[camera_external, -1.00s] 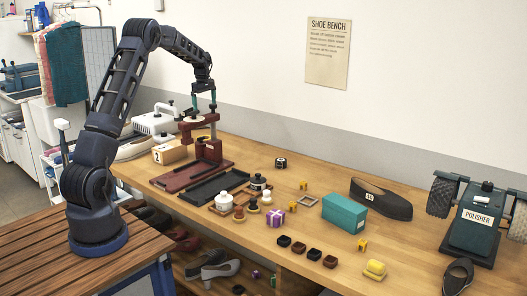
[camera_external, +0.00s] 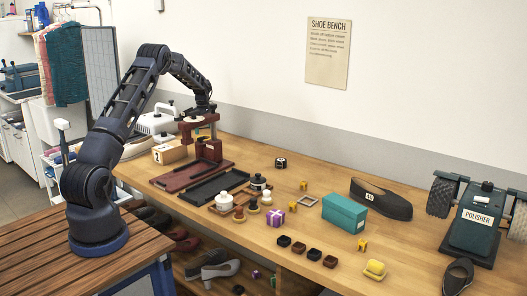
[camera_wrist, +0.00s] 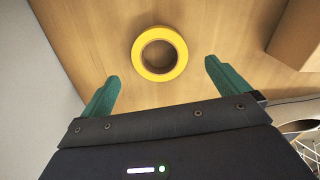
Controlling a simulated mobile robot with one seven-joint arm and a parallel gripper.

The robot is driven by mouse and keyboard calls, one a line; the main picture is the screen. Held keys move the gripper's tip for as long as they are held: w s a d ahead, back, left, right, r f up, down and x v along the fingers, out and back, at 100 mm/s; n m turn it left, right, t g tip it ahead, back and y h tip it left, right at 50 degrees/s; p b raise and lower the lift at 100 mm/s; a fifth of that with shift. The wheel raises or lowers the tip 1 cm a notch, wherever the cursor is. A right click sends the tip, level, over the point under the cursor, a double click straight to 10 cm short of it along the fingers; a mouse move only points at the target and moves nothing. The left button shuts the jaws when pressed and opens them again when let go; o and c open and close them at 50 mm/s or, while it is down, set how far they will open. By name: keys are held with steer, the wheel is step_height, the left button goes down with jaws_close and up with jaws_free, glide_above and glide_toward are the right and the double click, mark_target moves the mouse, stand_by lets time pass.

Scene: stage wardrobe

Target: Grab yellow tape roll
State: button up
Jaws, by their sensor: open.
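The yellow tape roll (camera_wrist: 180,41) lies flat on the wooden bench top in the wrist view, its round hole facing up. My gripper (camera_wrist: 160,72) is open and empty there, with green fingers spread on either side below the roll in the picture. The roll sits ahead of the gap between the fingertips and does not touch them. In the external view my gripper's fingers are hidden behind the dark red stand (camera_external: 208,148), and I cannot clearly make out the roll there.
A wooden box (camera_wrist: 299,35) is at the right of the wrist view; a box marked 2 (camera_external: 170,152) stands left of the red stand. A white-lidded device (camera_external: 155,124) is behind it. Dark trays (camera_external: 215,187) lie in front. Bench around the roll is clear.

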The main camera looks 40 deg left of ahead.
steer(key=shift+f, duration=2.75)
steer(key=c, duration=1.1)
steer(key=shift+o, duration=0.2)
